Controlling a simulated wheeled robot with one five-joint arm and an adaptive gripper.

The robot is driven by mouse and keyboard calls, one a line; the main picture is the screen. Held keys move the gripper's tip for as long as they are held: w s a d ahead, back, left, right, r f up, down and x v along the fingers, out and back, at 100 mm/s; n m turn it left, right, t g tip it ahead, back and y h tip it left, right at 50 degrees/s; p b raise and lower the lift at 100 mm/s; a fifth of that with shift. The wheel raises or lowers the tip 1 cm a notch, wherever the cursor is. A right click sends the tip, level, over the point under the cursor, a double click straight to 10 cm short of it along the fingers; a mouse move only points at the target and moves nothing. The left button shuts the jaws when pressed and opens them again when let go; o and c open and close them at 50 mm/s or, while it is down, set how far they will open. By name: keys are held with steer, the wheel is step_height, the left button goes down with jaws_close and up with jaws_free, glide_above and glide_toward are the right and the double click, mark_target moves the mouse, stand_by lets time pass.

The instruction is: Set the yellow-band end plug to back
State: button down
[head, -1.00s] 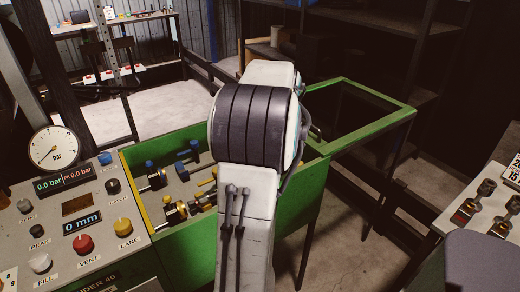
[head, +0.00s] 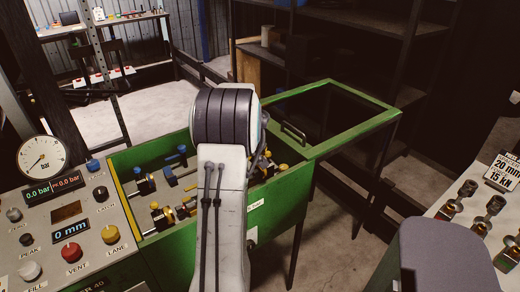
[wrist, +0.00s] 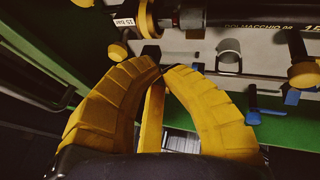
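In the wrist view, the two yellow fingers of my gripper (wrist: 164,70) curve inward and their tips meet. A yellow bar (wrist: 153,118) shows between them; I cannot tell whether it is held or lies behind. Beyond the tips is a dark fitting with a yellow band (wrist: 146,18), with yellow knobs (wrist: 118,50) below it. In the head view, yellow-marked fittings (head: 160,217) sit in the green trough (head: 270,215), nearer than blue-handled ones (head: 142,184). My arm hides the gripper and the trough's middle there. I cannot tell the plug's setting.
A control panel (head: 60,225) with gauge and knobs stands at the left. The trough's green-framed lid (head: 345,105) is swung open at the right. A bench with several fittings (head: 465,190) is at far right. Blue handles (wrist: 254,108) lie right of my fingers.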

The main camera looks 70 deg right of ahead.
steer(key=shift+s+d+f+p, duration=0.25)
steer(key=shift+d+f+p, duration=0.15)
steer(key=shift+d+p, duration=0.2)
steer(key=shift+s+d+f+p, duration=0.2)
steer(key=shift+d+f+p, duration=0.15)
steer(key=shift+d+p, duration=0.25)
steer(key=shift+s+d+f+p, duration=0.25)
steer(key=shift+d+f+p, duration=0.15)
steer(key=shift+d+p, duration=0.15)
steer(key=shift+d, duration=0.1)
steer(key=shift+s+d+f+b, duration=0.1)
steer(key=shift+d+f+b, duration=0.15)
steer(key=shift+b, duration=0.95)
steer(key=shift+s+d+b, duration=0.35)
steer(key=shift+d+b, duration=0.05)
steer(key=shift+b, duration=0.3)
steer(key=shift+s+d+r, duration=0.1)
steer(key=shift+d+r, duration=0.05)
steer(key=shift+r, duration=0.2)
